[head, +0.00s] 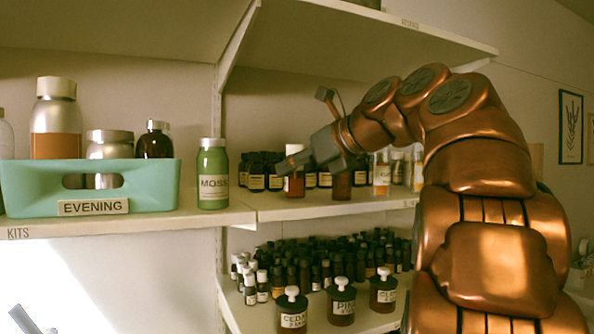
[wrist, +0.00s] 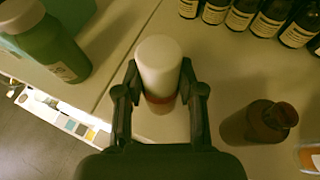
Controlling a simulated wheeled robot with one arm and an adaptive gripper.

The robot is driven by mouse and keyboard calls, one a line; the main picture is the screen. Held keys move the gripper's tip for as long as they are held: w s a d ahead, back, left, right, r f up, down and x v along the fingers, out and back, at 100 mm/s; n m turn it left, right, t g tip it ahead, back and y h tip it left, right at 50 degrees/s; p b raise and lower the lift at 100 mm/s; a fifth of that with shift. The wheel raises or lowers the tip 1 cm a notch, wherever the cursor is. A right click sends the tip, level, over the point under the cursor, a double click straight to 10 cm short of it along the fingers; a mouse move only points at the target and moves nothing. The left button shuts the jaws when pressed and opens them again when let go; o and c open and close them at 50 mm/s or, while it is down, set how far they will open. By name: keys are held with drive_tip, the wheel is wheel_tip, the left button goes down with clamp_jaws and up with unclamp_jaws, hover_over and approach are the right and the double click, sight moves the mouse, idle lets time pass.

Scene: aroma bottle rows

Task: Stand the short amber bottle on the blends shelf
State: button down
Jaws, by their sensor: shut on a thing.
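My gripper (head: 300,160) is shut on a small bottle (head: 294,186) with a white cap and a reddish-amber body. In the wrist view the fingers (wrist: 159,88) flank the white cap (wrist: 158,62), and the cap hides most of the body. The bottle is upright at the front left of the middle right shelf (head: 300,211); I cannot tell whether its base touches the board. A short brown-amber bottle (head: 342,186) stands just right of it, also in the wrist view (wrist: 262,122). No blends label is readable.
Rows of dark labelled bottles (wrist: 240,14) stand behind. Left, on the KITS shelf (head: 110,224), are a green MOSS bottle (head: 212,175) and a teal EVENING bin (head: 30,190). Clear-amber bottles (head: 381,172) stand to the right. A crowded shelf with jars (head: 341,303) lies below.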

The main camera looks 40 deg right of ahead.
drive_tip(key=shift+f, duration=0.3)
drive_tip(key=shift+f, duration=0.15)
drive_tip(key=c, duration=0.7)
unclamp_jaws()
drive_tip(key=v, duration=1.2)
drive_tip(key=shift+s+d, duration=0.1)
